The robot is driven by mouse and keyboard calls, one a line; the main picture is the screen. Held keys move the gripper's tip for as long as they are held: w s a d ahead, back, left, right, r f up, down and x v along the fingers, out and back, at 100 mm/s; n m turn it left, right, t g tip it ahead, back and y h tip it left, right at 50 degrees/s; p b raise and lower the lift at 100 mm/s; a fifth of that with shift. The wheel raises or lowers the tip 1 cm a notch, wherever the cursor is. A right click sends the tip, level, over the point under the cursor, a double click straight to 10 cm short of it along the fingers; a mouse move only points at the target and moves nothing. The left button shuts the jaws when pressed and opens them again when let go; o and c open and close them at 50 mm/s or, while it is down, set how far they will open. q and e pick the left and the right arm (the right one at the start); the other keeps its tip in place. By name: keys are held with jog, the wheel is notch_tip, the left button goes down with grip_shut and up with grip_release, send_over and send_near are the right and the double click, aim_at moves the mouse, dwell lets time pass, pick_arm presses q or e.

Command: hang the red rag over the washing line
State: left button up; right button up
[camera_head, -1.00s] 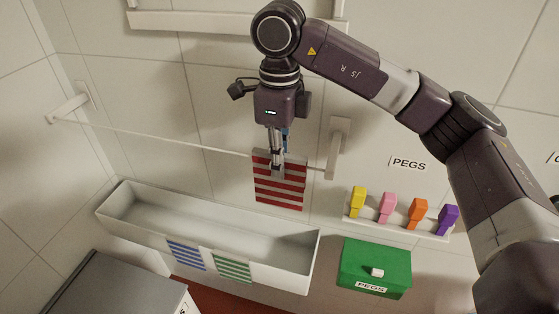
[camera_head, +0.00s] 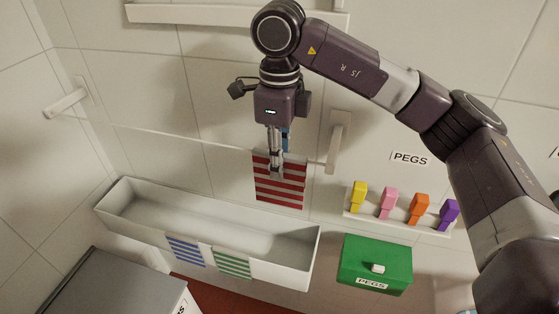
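The red rag (camera_head: 280,190), striped red and pale grey, hangs upright in front of the wall, left of the right wall bracket. My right gripper (camera_head: 277,173) points down at the rag's top part, its fingers close together and apparently shut on the cloth. The fingers hide part of the top edge. The washing line (camera_head: 180,138) is a thin pale cord that runs behind or at the rag's top toward the right bracket (camera_head: 338,143). I cannot tell whether the rag lies over it. My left gripper is not in view.
Below is a long white trough (camera_head: 130,213) with a blue-striped rag (camera_head: 186,252) and a green-striped rag (camera_head: 231,263) over its front rim. At right are several coloured pegs on a ledge (camera_head: 395,228) and a green peg box (camera_head: 375,262). A grey box (camera_head: 115,285) stands lower left.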

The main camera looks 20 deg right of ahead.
jog(key=shift+o, duration=1)
